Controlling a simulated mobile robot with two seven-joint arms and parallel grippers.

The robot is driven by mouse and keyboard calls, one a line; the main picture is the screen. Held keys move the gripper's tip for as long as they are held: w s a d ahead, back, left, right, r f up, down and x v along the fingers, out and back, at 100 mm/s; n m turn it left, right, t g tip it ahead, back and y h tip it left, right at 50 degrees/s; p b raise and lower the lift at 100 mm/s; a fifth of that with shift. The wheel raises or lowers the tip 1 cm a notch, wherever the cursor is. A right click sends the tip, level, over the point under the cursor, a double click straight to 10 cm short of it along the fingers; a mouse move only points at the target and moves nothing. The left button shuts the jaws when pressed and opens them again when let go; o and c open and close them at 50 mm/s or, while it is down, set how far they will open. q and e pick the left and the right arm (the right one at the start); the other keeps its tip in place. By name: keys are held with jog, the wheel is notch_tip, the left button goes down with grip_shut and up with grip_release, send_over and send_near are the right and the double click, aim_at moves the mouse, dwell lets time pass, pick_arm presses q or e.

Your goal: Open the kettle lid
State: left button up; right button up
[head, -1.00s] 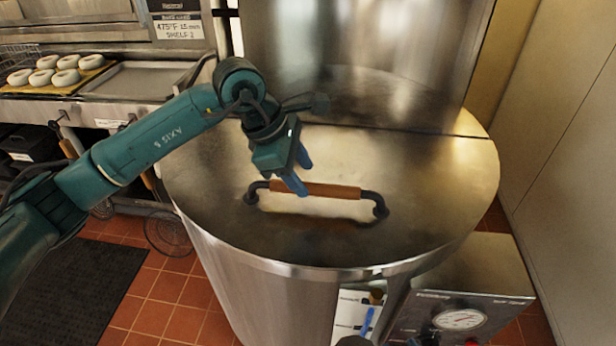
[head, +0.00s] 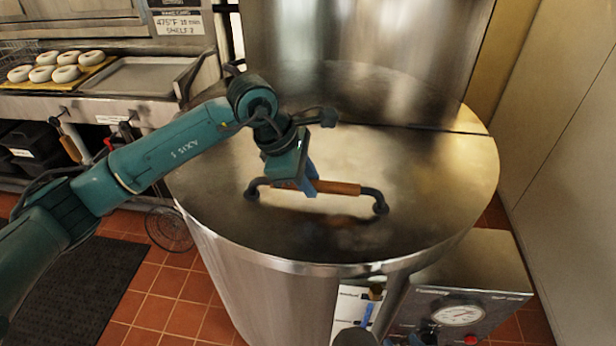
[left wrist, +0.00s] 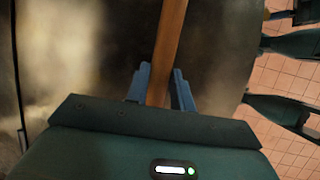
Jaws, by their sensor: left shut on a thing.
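The kettle (head: 265,300) is a large steel drum. Its flat lid (head: 430,175) lies level and looks closed. A handle with a wooden grip (head: 340,188) and dark curved ends stands on the front part of the lid. My left gripper (head: 311,187) is shut on the left part of the wooden grip. In the left wrist view the blue fingers (left wrist: 159,88) are on both sides of the wooden bar (left wrist: 170,40). My right gripper does not show.
A control box (head: 475,275) with a gauge (head: 459,314) stands at the kettle's front right. A tall steel body rises behind the lid. A pale wall (head: 565,150) is at right. Bagels (head: 65,74) lie on a counter at left.

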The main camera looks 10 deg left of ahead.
pick_arm(q)
grip_shut()
